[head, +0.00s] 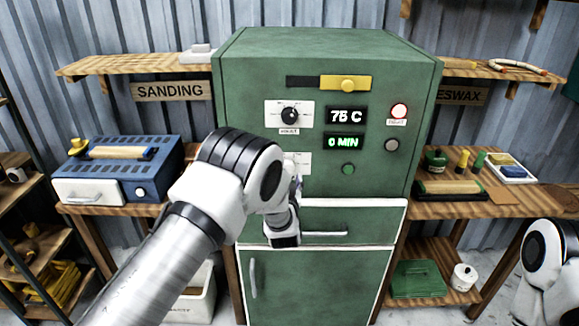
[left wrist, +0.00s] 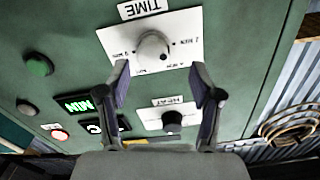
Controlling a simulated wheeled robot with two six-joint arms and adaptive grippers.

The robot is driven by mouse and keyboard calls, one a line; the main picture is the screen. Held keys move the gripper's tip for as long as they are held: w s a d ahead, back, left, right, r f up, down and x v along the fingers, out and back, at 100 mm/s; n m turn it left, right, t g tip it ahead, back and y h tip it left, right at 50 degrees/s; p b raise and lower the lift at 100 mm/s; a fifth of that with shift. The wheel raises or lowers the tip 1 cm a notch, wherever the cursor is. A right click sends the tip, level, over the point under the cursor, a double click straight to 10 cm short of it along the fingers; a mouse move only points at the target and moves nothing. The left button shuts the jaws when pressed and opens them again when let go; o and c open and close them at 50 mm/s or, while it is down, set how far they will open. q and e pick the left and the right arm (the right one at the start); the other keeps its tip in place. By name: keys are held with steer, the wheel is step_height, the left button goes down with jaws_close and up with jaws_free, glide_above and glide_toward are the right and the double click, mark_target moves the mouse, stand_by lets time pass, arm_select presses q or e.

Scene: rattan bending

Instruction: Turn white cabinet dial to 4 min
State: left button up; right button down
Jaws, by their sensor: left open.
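The green cabinet (head: 315,180) stands in the middle of the head view. Its white dial (left wrist: 152,47) sits on a white plate labelled TIME in the left wrist view, which appears upside down. The minute display (head: 344,142) reads 0 MIN. My left gripper (left wrist: 162,78) is open and empty, its fingertips apart and pointing at the dial's plate, with the knob between their lines. I cannot tell whether they touch the panel.
A black heat dial (head: 289,115), a 75 C display (head: 345,116), a yellow slider (head: 346,84) and several round buttons are on the same panel. A blue machine (head: 122,167) stands on the left bench. My right arm shows at the lower right, its gripper out of frame.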

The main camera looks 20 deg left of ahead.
mark_target(290, 168)
arm_select(q)
steer(key=w, duration=0.3)
steer(key=w+p, duration=0.1)
steer(key=shift+w+d+r, duration=0.2)
steer(key=shift+w+r, duration=0.05)
steer(key=shift+r, duration=0.05)
steer(key=shift+a+f, duration=0.15)
steer(key=shift+a, duration=0.3)
steer(key=shift+w, duration=0.1)
steer(key=shift+c, duration=0.6)
steer(key=shift+d, duration=0.15)
steer(key=c, duration=1)
arm_select(e)
steer(key=shift+d+r, duration=0.35)
steer(key=shift+r, duration=0.4)
steer(key=shift+f, duration=0.15)
